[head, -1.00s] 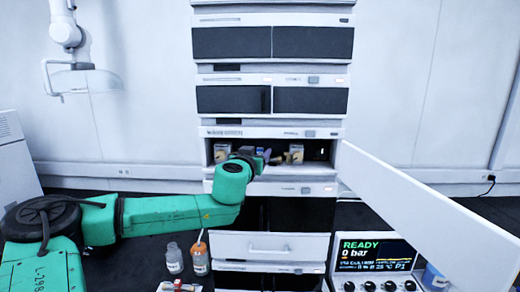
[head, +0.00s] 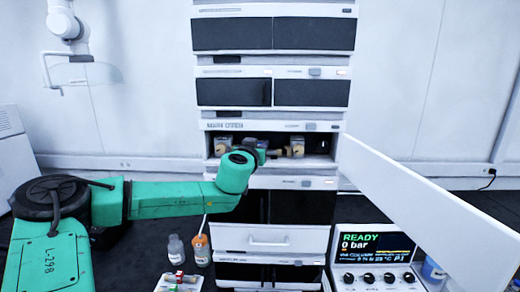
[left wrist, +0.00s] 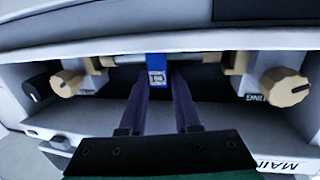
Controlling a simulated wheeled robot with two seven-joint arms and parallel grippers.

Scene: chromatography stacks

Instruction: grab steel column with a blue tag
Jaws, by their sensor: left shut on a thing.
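The steel column (left wrist: 205,61) lies crosswise in the open bay, between tan end fittings. Its blue tag (left wrist: 157,68) hangs at the middle and shows between my fingertips in the left wrist view. My left gripper (left wrist: 160,80) reaches into the bay and is shut on the column at the tag. Its dark fingers hide part of the column. In the head view, my left wrist covers most of the gripper (head: 261,147) and the column.
The open bay (head: 320,146) has a tan knob on each side, left (left wrist: 66,83) and right (left wrist: 285,87). A white door (head: 430,215) stands open to the right. Bottles (head: 176,250) stand below my arm, and a pressure display (head: 375,243) is at lower right.

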